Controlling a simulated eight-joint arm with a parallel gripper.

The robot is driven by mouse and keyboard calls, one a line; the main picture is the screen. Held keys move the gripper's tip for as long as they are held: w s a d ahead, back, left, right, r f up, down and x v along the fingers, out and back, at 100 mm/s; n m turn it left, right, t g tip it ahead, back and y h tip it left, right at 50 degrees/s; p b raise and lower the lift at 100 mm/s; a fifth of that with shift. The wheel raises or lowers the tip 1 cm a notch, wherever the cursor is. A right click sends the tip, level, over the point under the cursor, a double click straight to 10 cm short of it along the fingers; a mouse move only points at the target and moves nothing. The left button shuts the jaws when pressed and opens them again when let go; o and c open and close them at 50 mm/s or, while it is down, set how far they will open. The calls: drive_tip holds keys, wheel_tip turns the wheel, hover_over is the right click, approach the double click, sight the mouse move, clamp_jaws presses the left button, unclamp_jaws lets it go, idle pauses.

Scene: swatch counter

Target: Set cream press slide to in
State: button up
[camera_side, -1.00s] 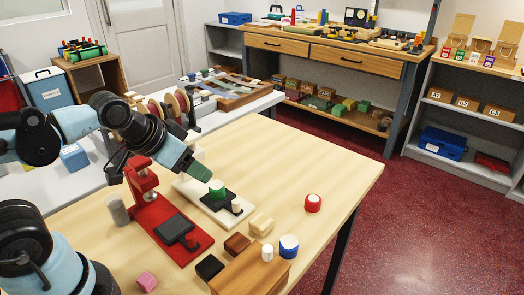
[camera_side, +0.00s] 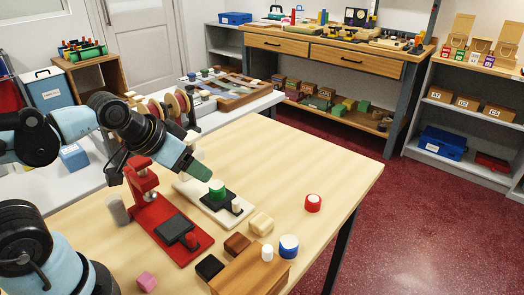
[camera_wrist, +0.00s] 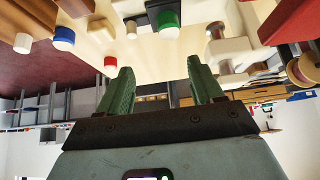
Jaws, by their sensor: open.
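The cream press (camera_side: 187,190) stands on the wooden table, with its upper part hidden behind my gripper in the side view. Its black slide (camera_side: 217,213) lies toward the right end of the base, with a small pale knob (camera_side: 236,205) at its outer end. A green cylinder (camera_side: 217,189) sits on the slide. The green cylinder also shows in the wrist view (camera_wrist: 168,21). My gripper (camera_wrist: 160,82) has its two green fingers apart, with nothing between them. In the side view my gripper (camera_side: 190,171) hangs above the cream base, left of the slide and apart from it.
A red press (camera_side: 160,225) with a dark slide stands in front. A cream block (camera_side: 261,223), brown block (camera_side: 237,243), black block (camera_side: 209,267) and wooden box (camera_side: 255,272) sit nearby. A red-and-white cylinder (camera_side: 313,203) is to the right. The table's right part is clear.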

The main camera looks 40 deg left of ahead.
idle(0.4)
drive_tip(key=shift+c, duration=1.3)
drive_tip(key=shift+w+d+r+m+g, duration=0.25)
drive_tip(key=shift+w+r+m+g, duration=0.05)
drive_tip(key=shift+w+g, duration=0.1)
drive_tip(key=shift+c, duration=0.6)
drive_tip(key=m+g, duration=0.5)
drive_tip(key=g, duration=0.1)
hover_over(236, 201)
wheel_tip(236, 201, down, 12)
drive_tip(key=shift+r, duration=0.25)
clamp_jaws()
